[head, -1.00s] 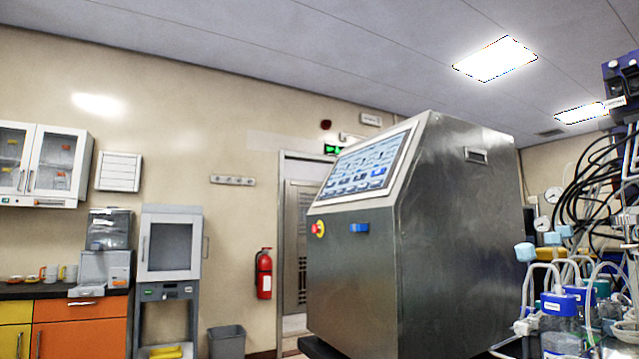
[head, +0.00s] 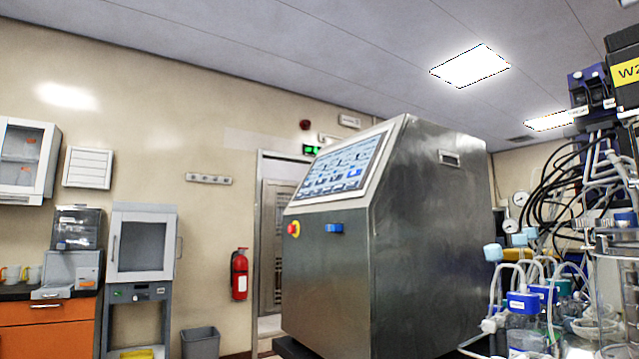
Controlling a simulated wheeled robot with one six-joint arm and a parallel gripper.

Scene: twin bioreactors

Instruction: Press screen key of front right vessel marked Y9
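A steel control cabinet (head: 430,240) stands in the middle of the head view. Its sloped front carries a touch screen (head: 340,168) with rows of small icons and blue keys, seen at a steep angle. The key labels are too small to read, and I cannot make out a Y9 mark. At the right edge are glass vessels (head: 612,285) with tubing, partly cut off. My gripper does not show.
A red stop button (head: 293,229) and a blue switch (head: 334,228) sit below the screen. Blue-capped bottles (head: 524,305) and loose tubes crowd the lower right. A fire extinguisher (head: 240,274), grey bin (head: 200,342) and orange-fronted counter (head: 45,325) are at left.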

